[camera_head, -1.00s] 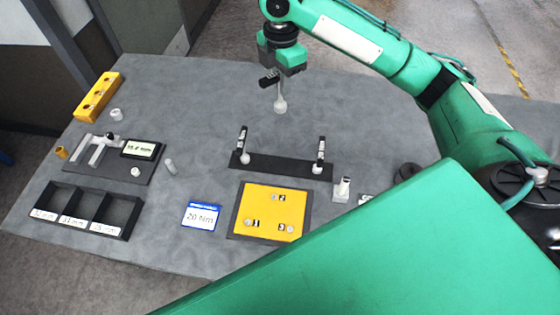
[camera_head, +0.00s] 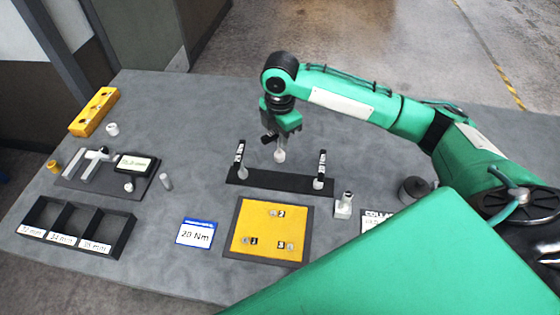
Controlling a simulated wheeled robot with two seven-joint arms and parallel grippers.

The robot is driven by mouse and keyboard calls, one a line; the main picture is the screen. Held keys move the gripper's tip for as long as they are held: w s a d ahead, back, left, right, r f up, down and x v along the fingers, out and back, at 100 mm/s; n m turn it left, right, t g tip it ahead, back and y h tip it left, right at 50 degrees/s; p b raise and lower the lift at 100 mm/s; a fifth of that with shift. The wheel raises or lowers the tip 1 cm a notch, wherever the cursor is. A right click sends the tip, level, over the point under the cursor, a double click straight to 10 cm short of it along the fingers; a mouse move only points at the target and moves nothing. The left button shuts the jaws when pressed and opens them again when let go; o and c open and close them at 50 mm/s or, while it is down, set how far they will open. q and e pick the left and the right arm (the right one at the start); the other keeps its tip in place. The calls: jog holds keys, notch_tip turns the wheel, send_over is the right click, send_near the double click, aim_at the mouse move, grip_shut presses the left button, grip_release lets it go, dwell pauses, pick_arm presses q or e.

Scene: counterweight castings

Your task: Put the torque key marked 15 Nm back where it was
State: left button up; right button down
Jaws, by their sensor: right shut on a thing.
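My right gripper (camera_head: 278,130) is shut on a torque key (camera_head: 280,155) with a dark handle and a pale round end pointing down. The held key is over or just behind the middle of a black rack (camera_head: 262,179); its mark cannot be read. One torque key (camera_head: 239,160) stands upright at the rack's left end and another (camera_head: 321,165) at its right end, with dark labelled handles. The middle of the rack between them bears no key. My left gripper is not in view.
A yellow plate (camera_head: 258,232) with numbered spots and a "20 Nm" card (camera_head: 196,232) lie in front of the rack. A small pale stand (camera_head: 343,208) is to its right. A black divided tray (camera_head: 120,238) is at left. The table behind the rack is clear.

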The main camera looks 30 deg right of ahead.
aim_at(280, 152)
notch_tip(280, 152, down, 7)
jog(key=shift+r+p, duration=0.1)
jog(key=shift+p, duration=0.6)
notch_tip(280, 152, down, 4)
jog(key=shift+f+p, duration=0.15)
jog(key=shift+p, duration=0.4)
jog(key=c, duration=1.4)
grip_release()
jog(key=shift+f, duration=0.1)
jog(key=shift+o, duration=0.2)
